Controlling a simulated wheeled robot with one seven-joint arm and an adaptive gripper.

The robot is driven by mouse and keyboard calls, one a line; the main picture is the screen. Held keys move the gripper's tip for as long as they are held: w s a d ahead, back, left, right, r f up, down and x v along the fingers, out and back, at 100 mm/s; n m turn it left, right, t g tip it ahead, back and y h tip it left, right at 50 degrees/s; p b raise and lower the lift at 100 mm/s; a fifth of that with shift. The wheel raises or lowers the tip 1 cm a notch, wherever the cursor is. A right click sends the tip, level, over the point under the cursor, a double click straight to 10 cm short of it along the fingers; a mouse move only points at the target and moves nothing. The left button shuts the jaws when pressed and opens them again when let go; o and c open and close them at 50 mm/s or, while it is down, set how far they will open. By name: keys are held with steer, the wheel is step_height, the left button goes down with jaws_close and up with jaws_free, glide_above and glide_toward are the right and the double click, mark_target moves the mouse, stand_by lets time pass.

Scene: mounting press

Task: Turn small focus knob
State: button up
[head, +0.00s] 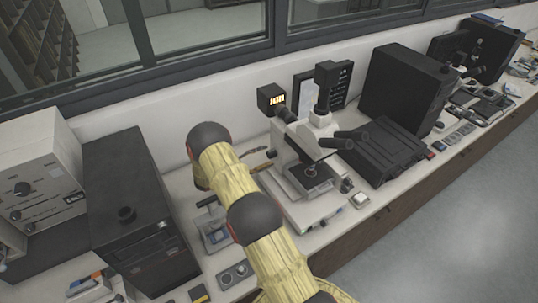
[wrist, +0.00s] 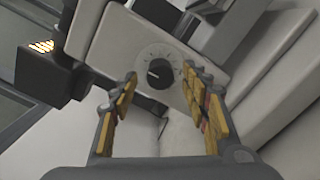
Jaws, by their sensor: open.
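In the wrist view a small dark round knob (wrist: 159,73) with a marked dial ring sits on the white side of the microscope. The microscope (head: 289,140) stands on the bench in the head view; the knob cannot be made out there. My gripper (wrist: 165,82) is open and empty in the wrist view, its yellow-padded fingers spread to the left and right of the knob. The knob shows between the fingertips; I cannot tell how far beyond them it is. In the head view my gripper is hidden behind my arm.
A lit black box (head: 271,98) is at the microscope's back left. A dark boxy device (head: 130,190) stands left of my arm, and a black case (head: 383,150) stands right of the microscope. Small items lie along the bench front. The wall and window run behind.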

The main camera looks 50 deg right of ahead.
steer(key=shift+x, duration=1.3)
steer(key=shift+c, duration=0.8)
steer(key=c, duration=1)
steer(key=shift+n, duration=0.3)
